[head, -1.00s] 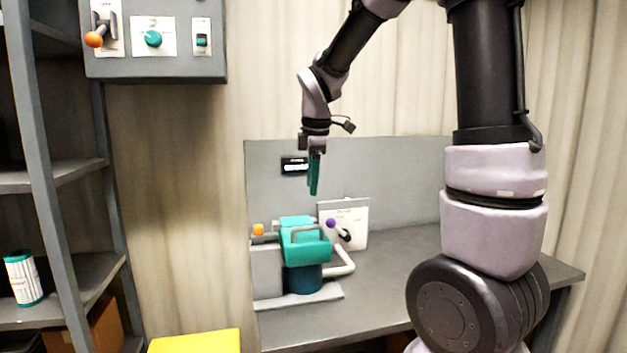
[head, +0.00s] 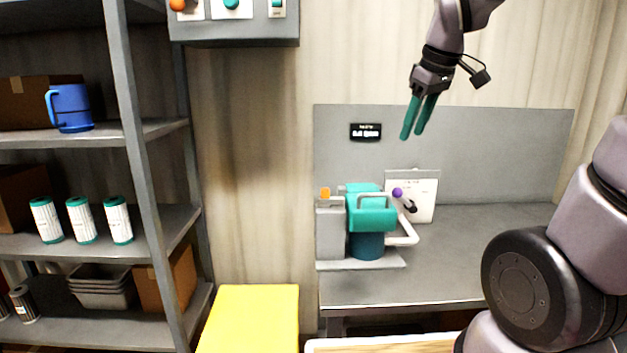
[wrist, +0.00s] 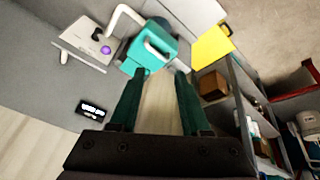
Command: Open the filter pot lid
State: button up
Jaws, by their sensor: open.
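The filter pot (head: 366,245) is a dark teal body on a grey stand on the bench. Its lighter teal lid (head: 371,219) sits on top and looks closed, with a grey bar handle (head: 374,196) on it. The lid also shows in the wrist view (wrist: 150,57), just beyond my fingertips. My gripper (head: 414,136) is open and empty, with teal fingers pointing down. It is above and to the right of the pot, clear of it. In the wrist view the two fingers (wrist: 157,80) are apart with nothing between them.
A purple-knobbed lever (head: 397,192) and a white card (head: 425,200) stand right of the pot. A pale pipe (head: 408,232) bends from its side. A yellow block (head: 250,318) is in front left. A shelf rack (head: 148,180) holds filters and a blue mug. The bench's right side is clear.

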jog(key=s+d+r+m+t, duration=0.2)
jog(key=s+m, duration=0.7)
jog(key=m, duration=0.1)
jog(key=n+g+h, duration=0.1)
jog(key=n+g, duration=0.3)
jog(key=n, duration=1.7)
send_over(378, 194)
jog(key=s, duration=0.2)
jog(key=s+x, duration=0.2)
jog(key=x, duration=1.8)
jog(key=shift+s+d+f, duration=0.1)
jog(key=shift+s+f, duration=0.05)
jog(key=shift+f, duration=0.05)
grip_shut()
